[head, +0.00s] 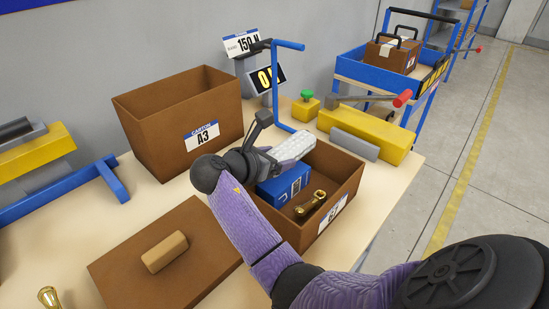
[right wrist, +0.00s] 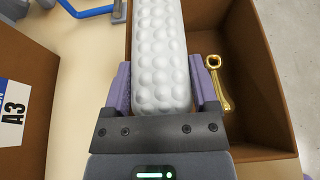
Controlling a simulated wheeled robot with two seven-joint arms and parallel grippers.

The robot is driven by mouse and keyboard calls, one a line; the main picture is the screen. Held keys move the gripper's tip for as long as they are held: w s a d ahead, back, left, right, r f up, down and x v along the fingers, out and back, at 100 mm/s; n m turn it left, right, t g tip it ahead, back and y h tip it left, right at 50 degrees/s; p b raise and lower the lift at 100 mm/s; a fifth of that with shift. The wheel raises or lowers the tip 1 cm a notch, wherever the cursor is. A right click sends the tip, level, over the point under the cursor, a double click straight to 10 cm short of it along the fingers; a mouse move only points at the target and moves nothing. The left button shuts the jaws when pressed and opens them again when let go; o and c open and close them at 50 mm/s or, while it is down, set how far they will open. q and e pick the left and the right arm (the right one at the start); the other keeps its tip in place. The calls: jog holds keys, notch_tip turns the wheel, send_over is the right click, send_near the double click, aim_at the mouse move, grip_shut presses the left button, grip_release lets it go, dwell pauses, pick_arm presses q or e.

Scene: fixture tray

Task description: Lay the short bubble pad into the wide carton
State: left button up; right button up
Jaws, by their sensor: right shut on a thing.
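The short bubble pad (head: 295,148) is a white bumpy block; it fills the top middle of the right wrist view (right wrist: 160,50). My right gripper (head: 268,160) is shut on its near end, with one finger on each side, and holds it above an open low brown carton (head: 342,168). That carton holds a blue box (head: 284,186) and a brass wrench (head: 311,205); the wrench also shows in the right wrist view (right wrist: 217,82). The pad hides part of the carton's far side. A taller brown carton labelled A3 (head: 160,130) stands to the left. My left gripper is not in view.
A brown lid with a tan handle (head: 165,252) lies on the table in front. A blue hooked post (head: 275,85), a display, a yellow block (head: 365,130) and a grey bar (head: 353,143) stand behind the low carton. Blue carts are beyond, right.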

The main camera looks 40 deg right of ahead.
jog(key=shift+f, duration=0.9)
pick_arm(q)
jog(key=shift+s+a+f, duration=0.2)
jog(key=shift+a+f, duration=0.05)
pick_arm(e)
jog(key=shift+r, duration=0.2)
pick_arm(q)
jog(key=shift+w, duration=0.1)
pick_arm(e)
jog(key=shift+f, duration=0.1)
jog(key=shift+f+p, duration=0.3)
jog(key=shift+f, duration=0.15)
jog(key=o, duration=1.1)
jog(key=shift+r, duration=0.35)
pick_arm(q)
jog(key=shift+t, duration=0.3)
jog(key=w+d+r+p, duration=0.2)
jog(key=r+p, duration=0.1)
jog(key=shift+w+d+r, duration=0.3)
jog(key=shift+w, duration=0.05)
pick_arm(e)
jog(key=v, duration=1.2)
jog(key=shift+r, duration=0.35)
